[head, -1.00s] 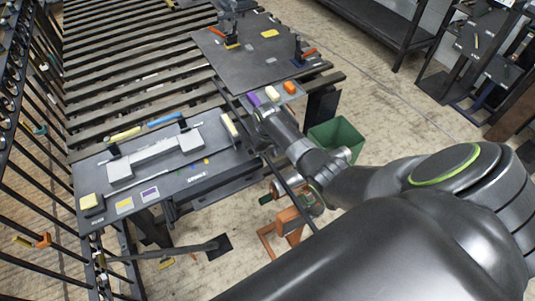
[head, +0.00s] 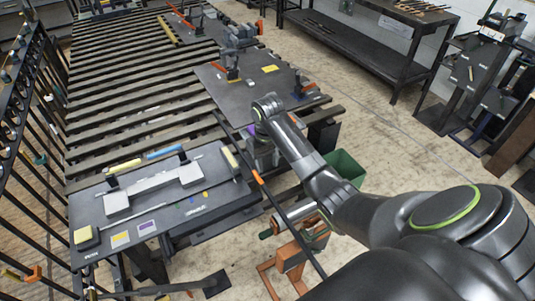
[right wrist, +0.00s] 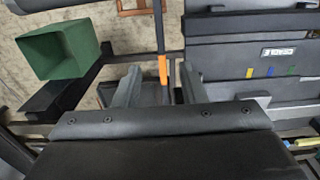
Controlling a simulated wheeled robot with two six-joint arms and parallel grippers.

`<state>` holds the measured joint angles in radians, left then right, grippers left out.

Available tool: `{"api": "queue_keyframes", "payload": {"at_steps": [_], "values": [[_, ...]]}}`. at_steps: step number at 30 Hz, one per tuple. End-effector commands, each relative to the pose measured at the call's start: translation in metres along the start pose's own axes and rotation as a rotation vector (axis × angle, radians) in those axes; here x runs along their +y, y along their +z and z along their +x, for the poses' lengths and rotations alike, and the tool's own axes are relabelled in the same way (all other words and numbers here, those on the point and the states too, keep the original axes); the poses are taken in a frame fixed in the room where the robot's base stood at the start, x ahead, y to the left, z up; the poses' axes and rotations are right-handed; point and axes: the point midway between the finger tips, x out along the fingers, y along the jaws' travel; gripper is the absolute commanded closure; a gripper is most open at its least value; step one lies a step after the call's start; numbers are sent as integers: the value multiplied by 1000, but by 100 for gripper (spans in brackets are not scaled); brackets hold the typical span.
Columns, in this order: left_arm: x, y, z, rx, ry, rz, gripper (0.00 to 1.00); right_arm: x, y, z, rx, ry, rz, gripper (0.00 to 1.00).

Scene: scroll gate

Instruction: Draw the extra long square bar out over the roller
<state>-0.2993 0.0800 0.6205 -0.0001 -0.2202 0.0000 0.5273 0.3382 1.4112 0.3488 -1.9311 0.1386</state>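The extra long square bar (head: 284,216) is a dark, thin bar with an orange band. It runs from the slatted rack down past the orange roller stand (head: 290,256) in the head view. The fingers stand apart, with a gap on each side of the bar. In the head view my right gripper (head: 262,150) is at the bar, its fingertips mostly hidden. My left gripper is out of view.
A green bin (head: 345,168) stands on the floor right of the bar. A dark bench (head: 80,209) with a light fixture (head: 150,188) is at the left. A dark plate (head: 250,92) with clamps lies on the rack (head: 120,107).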

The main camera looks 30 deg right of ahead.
Motion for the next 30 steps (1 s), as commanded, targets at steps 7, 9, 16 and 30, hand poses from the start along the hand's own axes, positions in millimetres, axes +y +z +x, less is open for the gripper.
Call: {"api": "queue_keyframes", "payload": {"at_steps": [7,9,16,30], "values": [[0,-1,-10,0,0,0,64,0,0,-38,1,1,0,62],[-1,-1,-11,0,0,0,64,0,0,-40,0,0,0,62],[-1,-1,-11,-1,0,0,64,0,0,-41,-1,0,0,62],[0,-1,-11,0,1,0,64,0,0,-41,-1,0,0,62]]}}
